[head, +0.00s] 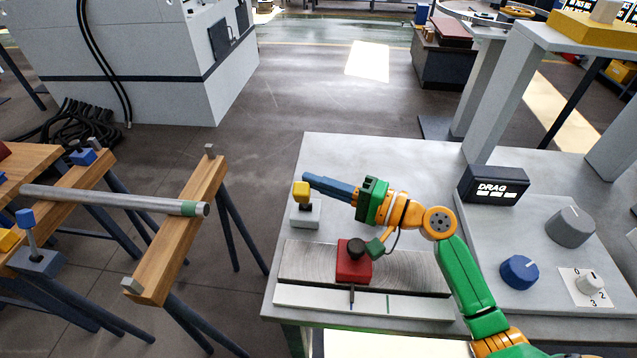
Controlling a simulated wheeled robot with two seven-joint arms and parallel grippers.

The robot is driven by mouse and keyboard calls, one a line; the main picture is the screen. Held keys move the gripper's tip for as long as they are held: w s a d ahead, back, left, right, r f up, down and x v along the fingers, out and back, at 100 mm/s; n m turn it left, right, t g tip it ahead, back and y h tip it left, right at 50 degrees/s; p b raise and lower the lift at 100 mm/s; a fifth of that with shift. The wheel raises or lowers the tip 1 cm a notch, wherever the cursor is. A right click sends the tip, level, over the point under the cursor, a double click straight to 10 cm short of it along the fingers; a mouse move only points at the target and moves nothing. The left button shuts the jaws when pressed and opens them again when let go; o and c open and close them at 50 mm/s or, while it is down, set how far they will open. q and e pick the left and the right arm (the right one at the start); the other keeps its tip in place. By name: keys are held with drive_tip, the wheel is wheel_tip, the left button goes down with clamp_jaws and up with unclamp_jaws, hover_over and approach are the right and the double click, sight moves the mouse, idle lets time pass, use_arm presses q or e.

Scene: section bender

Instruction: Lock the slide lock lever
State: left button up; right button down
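A small lever with a yellow knob (301,189) stands upright on a pale block (304,215) at the left side of the grey machine table; no label shows which part is the slide lock lever. My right gripper (308,180), with blue fingers, reaches in from the right, its tips at or just behind the yellow knob. I cannot tell whether they touch it. The fingers overlap in this view, so their gap is hidden. My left gripper is not in view.
A dark DRAG display (493,186) stands to the right, with a grey knob (570,227), a blue knob (519,272) and a numbered dial (588,284). Wooden stands (180,240) hold a metal tube (115,200) on the left. Floor lies between the stands and table.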

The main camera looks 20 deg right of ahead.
drive_tip(key=shift+s+a+f, duration=0.1)
drive_tip(key=shift+s+a, duration=0.15)
drive_tip(key=shift+s, duration=0.25)
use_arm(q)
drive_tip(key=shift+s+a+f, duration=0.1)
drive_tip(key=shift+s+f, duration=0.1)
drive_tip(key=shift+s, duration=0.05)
use_arm(e)
drive_tip(key=shift+f, duration=0.1)
drive_tip(key=shift+s+a+f, duration=0.1)
drive_tip(key=shift+f, duration=0.05)
